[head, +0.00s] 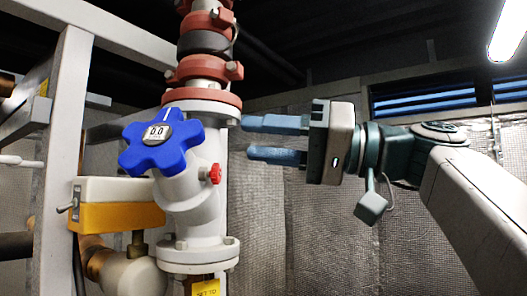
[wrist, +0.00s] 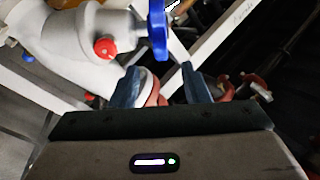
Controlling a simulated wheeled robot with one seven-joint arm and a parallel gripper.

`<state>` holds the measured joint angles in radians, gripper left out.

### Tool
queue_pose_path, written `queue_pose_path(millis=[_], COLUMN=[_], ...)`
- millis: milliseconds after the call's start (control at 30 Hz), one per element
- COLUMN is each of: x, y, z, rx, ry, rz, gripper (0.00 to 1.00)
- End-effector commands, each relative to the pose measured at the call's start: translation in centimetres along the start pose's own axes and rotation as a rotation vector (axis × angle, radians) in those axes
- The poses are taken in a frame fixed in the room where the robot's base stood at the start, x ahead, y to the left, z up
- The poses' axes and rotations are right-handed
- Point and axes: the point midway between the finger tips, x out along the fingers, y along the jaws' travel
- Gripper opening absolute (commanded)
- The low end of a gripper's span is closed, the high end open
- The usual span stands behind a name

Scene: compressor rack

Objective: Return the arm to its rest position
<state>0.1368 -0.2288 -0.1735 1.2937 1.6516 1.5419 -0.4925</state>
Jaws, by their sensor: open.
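My gripper (head: 278,139) is at the right of the white valve body in the head view, with its two blue fingers apart and pointing left. Nothing is between the fingers in the head view. In the wrist view my gripper (wrist: 160,84) shows both fingers apart, with pipework behind them. My arm reaches in from the lower right in the head view. The blue star-shaped handwheel (head: 160,140) has a dial reading 0.0 and sits left of the fingers, apart from them. The handwheel also shows edge-on in the wrist view (wrist: 157,28).
The white valve body (head: 197,190) has a small red knob (head: 215,173). Red flanged couplings (head: 205,70) stand above it. A yellow-and-white box (head: 117,204) and a white frame post (head: 62,140) are at left. A textured wall (head: 290,220) lies behind my gripper.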

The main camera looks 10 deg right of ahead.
Motion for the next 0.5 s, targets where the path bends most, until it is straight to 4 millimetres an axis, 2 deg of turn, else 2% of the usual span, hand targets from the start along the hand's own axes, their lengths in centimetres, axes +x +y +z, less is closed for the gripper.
queue_pose_path(millis=[200, 500], x=[-1.6, -1.7], y=[0.1, 0.0], z=[0.0, 0.0], rx=[0.000, 0.000], ry=[-0.001, -0.001], rz=[0.001, 0.000], gripper=[0.42, 0.42])
